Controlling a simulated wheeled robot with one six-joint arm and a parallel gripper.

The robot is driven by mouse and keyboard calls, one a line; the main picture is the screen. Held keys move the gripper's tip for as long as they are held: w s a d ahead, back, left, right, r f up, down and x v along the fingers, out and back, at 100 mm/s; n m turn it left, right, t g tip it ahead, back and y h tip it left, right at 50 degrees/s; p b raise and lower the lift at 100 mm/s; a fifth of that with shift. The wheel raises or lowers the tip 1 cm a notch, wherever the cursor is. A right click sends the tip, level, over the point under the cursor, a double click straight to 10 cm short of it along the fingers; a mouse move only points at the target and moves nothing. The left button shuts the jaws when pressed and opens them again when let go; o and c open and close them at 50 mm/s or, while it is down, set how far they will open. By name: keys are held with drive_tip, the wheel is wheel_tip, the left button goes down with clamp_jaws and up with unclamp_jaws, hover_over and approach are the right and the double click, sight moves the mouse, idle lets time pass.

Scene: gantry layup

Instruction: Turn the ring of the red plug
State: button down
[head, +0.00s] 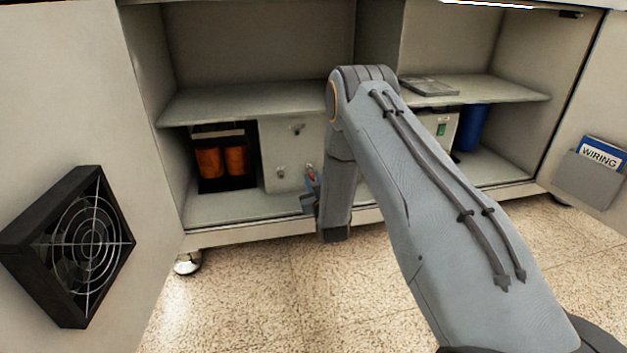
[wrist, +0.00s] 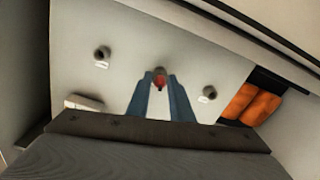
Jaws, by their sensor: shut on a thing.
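The red plug (head: 309,168) sits on the front of a light grey box (head: 274,150) on the cabinet's lower shelf. In the wrist view the red plug (wrist: 160,82) shows between my fingertips, with a grey round part at its far end against the panel. My gripper (wrist: 160,85) has two blue fingers, and their tips are shut on the plug's ring. In the head view my gripper (head: 312,177) is at the box's right front, partly hidden by my arm. The tips cover the ring's sides, so its turned angle cannot be told.
Orange cylinders (head: 222,161) stand left of the box. A shelf (head: 240,101) lies above. An open door with a fan (head: 88,232) is at left; a blue cylinder (head: 472,128) stands at right.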

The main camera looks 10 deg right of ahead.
drive_tip(key=n+p, duration=0.4)
drive_tip(key=n, duration=0.1)
drive_tip(key=shift+r+n, duration=0.1)
drive_tip(key=shift+n, duration=0.3)
drive_tip(key=n+p, duration=0.3)
drive_tip(key=n, duration=0.2)
drive_tip(key=n+p, duration=0.2)
drive_tip(key=n, duration=0.4)
drive_tip(key=shift+p, duration=0.3)
drive_tip(key=n+p, duration=0.1)
drive_tip(key=n, duration=0.4)
drive_tip(key=shift+n+p, duration=0.3)
drive_tip(key=shift+n, duration=0.1)
drive_tip(key=c, duration=1.5)
unclamp_jaws()
drive_tip(key=shift+c, duration=0.2)
